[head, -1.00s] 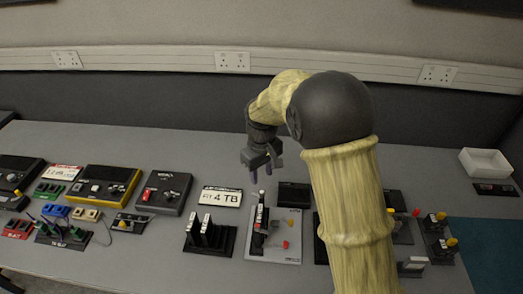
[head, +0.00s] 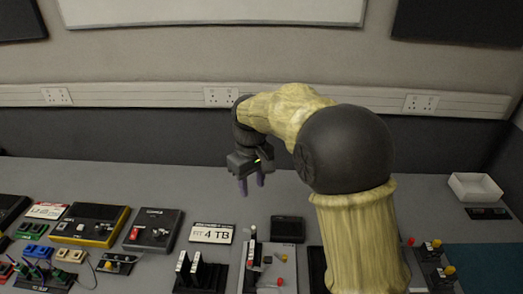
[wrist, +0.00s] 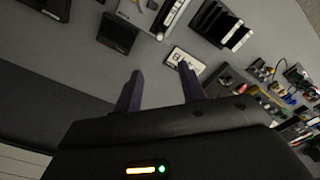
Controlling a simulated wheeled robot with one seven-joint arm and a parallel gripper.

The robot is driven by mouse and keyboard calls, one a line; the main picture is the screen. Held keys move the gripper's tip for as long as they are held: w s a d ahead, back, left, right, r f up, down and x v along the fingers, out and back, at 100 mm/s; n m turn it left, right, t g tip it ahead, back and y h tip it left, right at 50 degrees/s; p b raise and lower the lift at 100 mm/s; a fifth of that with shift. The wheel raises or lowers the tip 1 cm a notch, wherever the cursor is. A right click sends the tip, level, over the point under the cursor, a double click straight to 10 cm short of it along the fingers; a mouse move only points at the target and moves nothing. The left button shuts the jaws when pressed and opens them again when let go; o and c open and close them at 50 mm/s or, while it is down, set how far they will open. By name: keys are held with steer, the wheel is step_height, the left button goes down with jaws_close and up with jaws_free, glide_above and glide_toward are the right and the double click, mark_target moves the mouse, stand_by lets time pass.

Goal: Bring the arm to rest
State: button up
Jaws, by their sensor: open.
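My gripper (head: 252,182) hangs over the back part of the grey table, jaws apart and pointing down. In the wrist view its two dark fingers (wrist: 160,90) are spread with nothing between them. My arm covers part of the table's right side.
A black rack with upright white-topped pieces (head: 201,272) and a grey board with small knobs (head: 268,267) stand near the front. Yellow and black boxes (head: 91,224) sit at left. A white tray (head: 475,187) stands at right. The table's back strip is clear.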

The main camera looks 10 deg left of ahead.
steer(key=shift+d, duration=0.1)
steer(key=s+d+f+m+t, duration=0.1)
steer(key=s+d+f+m, duration=0.1)
steer(key=s+d, duration=0.3)
steer(key=s+d+f+m, duration=0.2)
steer(key=s+d+m, duration=0.2)
steer(key=d, duration=0.7)
steer(key=s+d+f+m+t, duration=0.1)
steer(key=s+d+f+m, duration=0.2)
steer(key=s+d, duration=0.3)
steer(key=shift+s+d+m+t, duration=0.3)
steer(key=shift+s+d, duration=0.1)
steer(key=shift+d, duration=0.65)
